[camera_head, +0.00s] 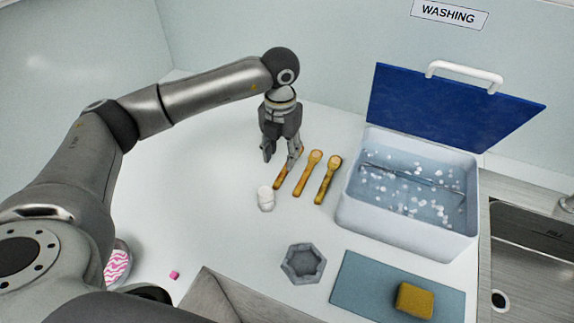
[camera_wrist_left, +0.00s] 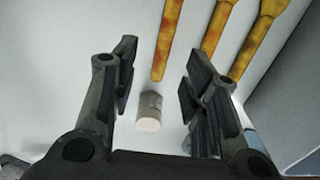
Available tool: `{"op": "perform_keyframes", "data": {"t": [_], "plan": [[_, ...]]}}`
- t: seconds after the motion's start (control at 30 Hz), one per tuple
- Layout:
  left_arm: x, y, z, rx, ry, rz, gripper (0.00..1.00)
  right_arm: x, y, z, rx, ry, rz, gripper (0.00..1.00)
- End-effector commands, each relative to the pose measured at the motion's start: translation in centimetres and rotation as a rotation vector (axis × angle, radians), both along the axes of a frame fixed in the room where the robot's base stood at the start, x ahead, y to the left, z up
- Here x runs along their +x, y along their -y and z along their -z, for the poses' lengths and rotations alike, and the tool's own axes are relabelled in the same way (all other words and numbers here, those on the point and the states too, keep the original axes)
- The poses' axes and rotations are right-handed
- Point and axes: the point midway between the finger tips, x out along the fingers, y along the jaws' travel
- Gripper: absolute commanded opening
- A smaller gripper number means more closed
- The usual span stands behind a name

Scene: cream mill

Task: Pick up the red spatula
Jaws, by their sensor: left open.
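Three long orange-brown, wooden-looking utensils lie side by side on the white table: a left one (camera_head: 282,179), a middle one (camera_head: 308,174) and a right one (camera_head: 328,180). None looks clearly red, so I cannot tell which is the spatula. My left gripper (camera_head: 280,160) is open and empty, pointing down above the left utensil and partly hiding it. In the left wrist view, the left utensil (camera_wrist_left: 168,42) shows between the open fingers (camera_wrist_left: 158,92); the middle (camera_wrist_left: 216,28) and right (camera_wrist_left: 257,40) ones are off to the right. My right gripper is not in view.
A small white cylinder (camera_head: 265,199) stands close below the gripper. A white basin (camera_head: 400,237) with a blue lid (camera_head: 440,105) is right of the utensils. A grey hexagonal dish (camera_head: 303,264) and a yellow sponge (camera_head: 415,299) on a blue-grey mat (camera_head: 365,290) are nearer.

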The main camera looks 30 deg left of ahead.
Motion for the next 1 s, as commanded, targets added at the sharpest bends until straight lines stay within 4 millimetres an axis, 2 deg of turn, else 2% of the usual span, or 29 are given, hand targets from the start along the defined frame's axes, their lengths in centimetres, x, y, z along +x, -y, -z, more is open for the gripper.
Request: {"op": "perform_keyframes", "data": {"t": [0.17,0.33,0.5,0.77,1.0], "plan": [[-0.1,0.1,1.2,-0.001,-0.003,0.002,0.42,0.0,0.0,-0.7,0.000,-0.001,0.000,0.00],[0.0,0.5,3.4,-0.001,-0.004,0.003,0.42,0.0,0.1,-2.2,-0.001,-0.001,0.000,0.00],[0.0,0.4,5.5,-0.002,-0.001,0.001,0.42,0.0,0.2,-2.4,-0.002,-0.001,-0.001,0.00],[0.1,0.4,5.8,-0.002,0.001,0.002,0.42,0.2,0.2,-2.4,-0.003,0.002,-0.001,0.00],[0.1,0.4,5.8,-0.003,0.001,0.002,0.11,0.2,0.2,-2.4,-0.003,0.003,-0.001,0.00]]}}
